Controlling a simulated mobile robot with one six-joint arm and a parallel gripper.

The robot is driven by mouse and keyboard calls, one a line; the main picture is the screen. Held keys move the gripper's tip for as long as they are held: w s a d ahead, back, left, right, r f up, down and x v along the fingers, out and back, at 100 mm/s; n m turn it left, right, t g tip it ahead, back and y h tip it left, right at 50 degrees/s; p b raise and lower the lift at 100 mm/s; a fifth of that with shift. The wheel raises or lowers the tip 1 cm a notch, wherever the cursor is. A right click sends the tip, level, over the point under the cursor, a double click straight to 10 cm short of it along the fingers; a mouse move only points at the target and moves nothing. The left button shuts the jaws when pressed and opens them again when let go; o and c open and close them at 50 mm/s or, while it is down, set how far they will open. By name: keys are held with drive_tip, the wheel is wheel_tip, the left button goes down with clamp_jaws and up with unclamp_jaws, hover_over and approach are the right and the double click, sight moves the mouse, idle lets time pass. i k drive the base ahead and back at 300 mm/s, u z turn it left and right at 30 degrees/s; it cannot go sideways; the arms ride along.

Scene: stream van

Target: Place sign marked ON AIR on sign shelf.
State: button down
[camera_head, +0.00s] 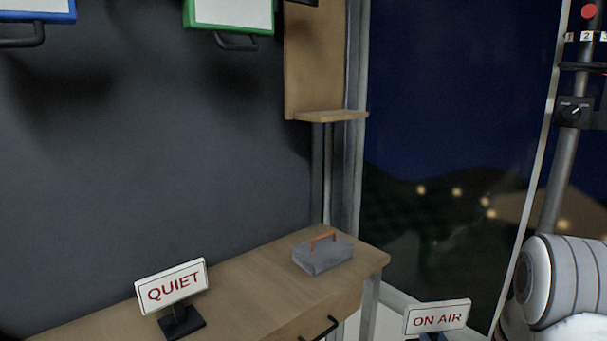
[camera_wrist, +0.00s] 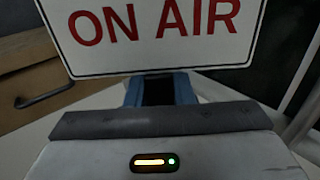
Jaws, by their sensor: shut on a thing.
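The ON AIR sign (camera_head: 437,317), white with red letters, shows at the bottom right of the head view, off the desk. It fills the top of the wrist view (camera_wrist: 160,56), upright and facing the camera. My gripper (camera_wrist: 158,92) is shut on the sign's dark stand, just below the white plate.
A wooden desk (camera_head: 245,285) bears a QUIET sign (camera_head: 172,287) on a black stand and a grey box with an orange handle (camera_head: 323,254). Blue and green framed panels (camera_head: 232,14) hang at the top left. A pole with controls (camera_head: 570,120) stands at right.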

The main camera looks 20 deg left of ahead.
sight(332, 113)
drive_tip(key=u, duration=0.75)
